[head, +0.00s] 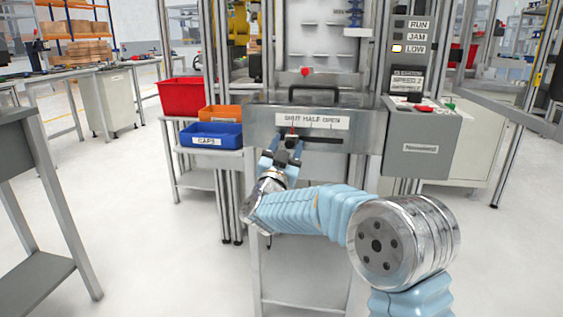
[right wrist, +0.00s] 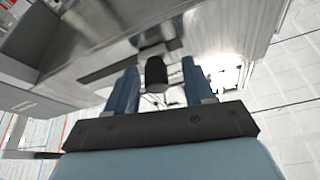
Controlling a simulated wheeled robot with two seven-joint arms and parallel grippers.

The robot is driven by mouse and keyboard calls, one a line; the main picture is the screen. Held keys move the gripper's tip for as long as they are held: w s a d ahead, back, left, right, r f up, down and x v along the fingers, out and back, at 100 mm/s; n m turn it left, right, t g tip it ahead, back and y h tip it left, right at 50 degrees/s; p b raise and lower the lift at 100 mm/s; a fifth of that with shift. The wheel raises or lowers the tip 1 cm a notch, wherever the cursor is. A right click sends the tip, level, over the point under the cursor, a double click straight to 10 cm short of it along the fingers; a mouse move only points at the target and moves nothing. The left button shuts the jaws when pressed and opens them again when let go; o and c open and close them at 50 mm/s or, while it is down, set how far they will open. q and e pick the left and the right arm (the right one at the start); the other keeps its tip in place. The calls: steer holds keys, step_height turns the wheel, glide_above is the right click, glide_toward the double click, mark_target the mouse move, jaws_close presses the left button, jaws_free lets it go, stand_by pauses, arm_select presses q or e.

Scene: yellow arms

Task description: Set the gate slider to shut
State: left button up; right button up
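The gate slider's dark knob (head: 291,141) sticks out of the grey machine front, below the left part of a white label (head: 312,121) reading SHUT HALF OPEN. It stands under about the word SHUT; its exact place against the mark is hard to tell. My right gripper (head: 285,157) is just in front of and below the knob. In the right wrist view the knob (right wrist: 156,72) shows between the two blue fingertips of my right gripper (right wrist: 160,82). The fingers are apart, with gaps on both sides of the knob. My left gripper is out of view.
A black handle (head: 313,90) sits above the label. A control box (head: 422,145) with buttons stands at right; the LOW lamp (head: 397,48) is lit. Red (head: 184,97), orange and blue (head: 211,135) bins stand on a side table at left.

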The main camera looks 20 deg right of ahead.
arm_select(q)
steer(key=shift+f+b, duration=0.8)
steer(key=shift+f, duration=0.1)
arm_select(e)
steer(key=v, duration=1.3)
